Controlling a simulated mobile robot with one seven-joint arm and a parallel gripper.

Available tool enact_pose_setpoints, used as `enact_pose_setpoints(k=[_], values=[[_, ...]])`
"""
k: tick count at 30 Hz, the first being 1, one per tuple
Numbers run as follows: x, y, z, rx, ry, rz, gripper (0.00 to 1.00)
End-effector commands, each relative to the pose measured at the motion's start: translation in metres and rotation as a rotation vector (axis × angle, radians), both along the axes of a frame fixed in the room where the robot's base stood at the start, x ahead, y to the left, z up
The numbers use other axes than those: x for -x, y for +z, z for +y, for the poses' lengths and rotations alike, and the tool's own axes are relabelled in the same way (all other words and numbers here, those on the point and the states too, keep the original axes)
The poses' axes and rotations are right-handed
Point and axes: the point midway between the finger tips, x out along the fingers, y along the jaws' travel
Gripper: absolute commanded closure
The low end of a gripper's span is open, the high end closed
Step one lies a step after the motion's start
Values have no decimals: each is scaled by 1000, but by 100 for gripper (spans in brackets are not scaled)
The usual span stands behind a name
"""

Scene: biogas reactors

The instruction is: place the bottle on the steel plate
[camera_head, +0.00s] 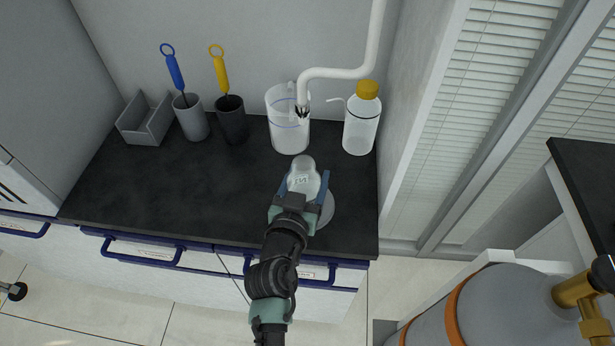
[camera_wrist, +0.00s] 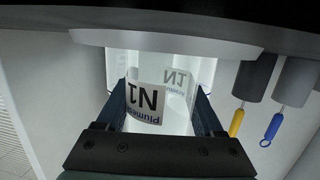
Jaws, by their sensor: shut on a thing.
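The bottle (camera_head: 303,176) is clear with a white label. It also shows in the wrist view (camera_wrist: 150,105), where the picture is upside down and the label reads "N1". My gripper (camera_head: 303,184) is shut on the bottle, with one blue finger on each side. The steel plate (camera_head: 327,209) is a grey disc on the black counter, partly hidden by my gripper and the bottle. In the wrist view the plate (camera_wrist: 165,42) shows edge-on, right at the bottle's base. I cannot tell whether the bottle touches it.
On the black counter (camera_head: 200,195), a clear beaker (camera_head: 289,135) under a white pipe (camera_head: 345,72) and a yellow-capped wash bottle (camera_head: 361,125) stand behind the bottle. Two brush holders (camera_head: 191,121) (camera_head: 232,124) and a grey box (camera_head: 146,120) stand left. The counter's front left is clear.

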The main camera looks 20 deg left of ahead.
Motion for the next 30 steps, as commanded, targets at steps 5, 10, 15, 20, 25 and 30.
enact_pose_setpoints(k=[5, 10, 15, 20, 25, 30], values=[[0, 1, 0, 0, 0, -2, 96], [0, -2, 0, 0, 0, 0, 24], [0, -2, 0, 0, 0, 0, 1], [0, -2, 0, 0, 0, 0, 1], [0, 2, 0, 0, 0, 0, 1], [20, 3, -3, 2, 0, 1, 1]])
